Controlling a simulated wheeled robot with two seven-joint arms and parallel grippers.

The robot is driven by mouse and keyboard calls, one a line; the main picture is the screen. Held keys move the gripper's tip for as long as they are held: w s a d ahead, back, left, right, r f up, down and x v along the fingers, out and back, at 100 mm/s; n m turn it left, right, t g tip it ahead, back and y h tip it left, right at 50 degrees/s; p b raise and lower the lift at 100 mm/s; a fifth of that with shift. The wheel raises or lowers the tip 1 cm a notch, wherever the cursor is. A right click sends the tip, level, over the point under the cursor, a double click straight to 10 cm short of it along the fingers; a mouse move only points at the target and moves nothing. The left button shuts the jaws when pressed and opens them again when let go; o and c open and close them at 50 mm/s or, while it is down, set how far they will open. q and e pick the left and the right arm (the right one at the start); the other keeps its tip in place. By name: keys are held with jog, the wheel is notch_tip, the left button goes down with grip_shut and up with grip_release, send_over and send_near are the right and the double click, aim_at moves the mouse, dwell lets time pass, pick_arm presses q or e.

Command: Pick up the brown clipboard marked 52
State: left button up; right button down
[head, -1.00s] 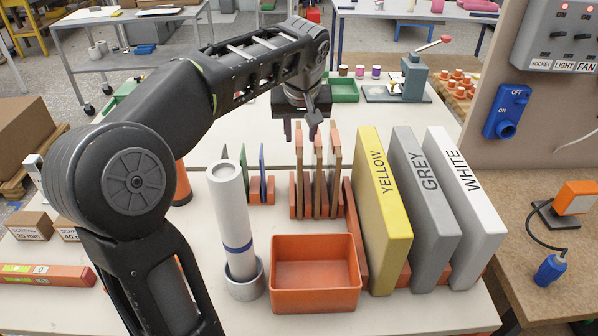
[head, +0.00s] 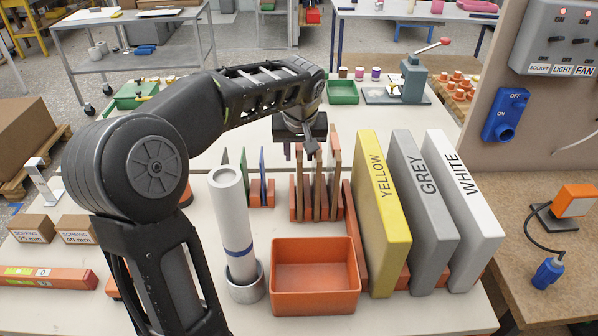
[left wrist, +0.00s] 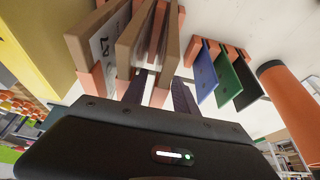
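Three thin brown clipboards stand upright in an orange rack (head: 340,212) in the head view. They are a left one (head: 299,182), a middle one (head: 317,185) and a right one (head: 334,165). In the left wrist view, a paper face with a partly visible mark ending in 2 (left wrist: 107,42) shows on one clipboard; I cannot read the whole number. My left gripper (head: 300,150) points down at the far upper end of the rack. Its dark fingers (left wrist: 160,92) are apart, on either side of the head view's left clipboard. Contact cannot be told. My right gripper is out of view.
Yellow (head: 383,210), grey (head: 424,210) and white (head: 465,210) panels stand right of the rack. An orange bin (head: 315,305) and a white tube (head: 232,215) are in front. Blue and green thin boards (head: 243,172) stand just left.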

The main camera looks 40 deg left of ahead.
pick_arm(q)
jog(key=shift+x, duration=0.75)
jog(key=shift+f+b, duration=0.25)
jog(key=shift+b, duration=0.1)
dwell(0.3)
jog(key=shift+c, duration=0.5)
grip_shut()
dwell(1.0)
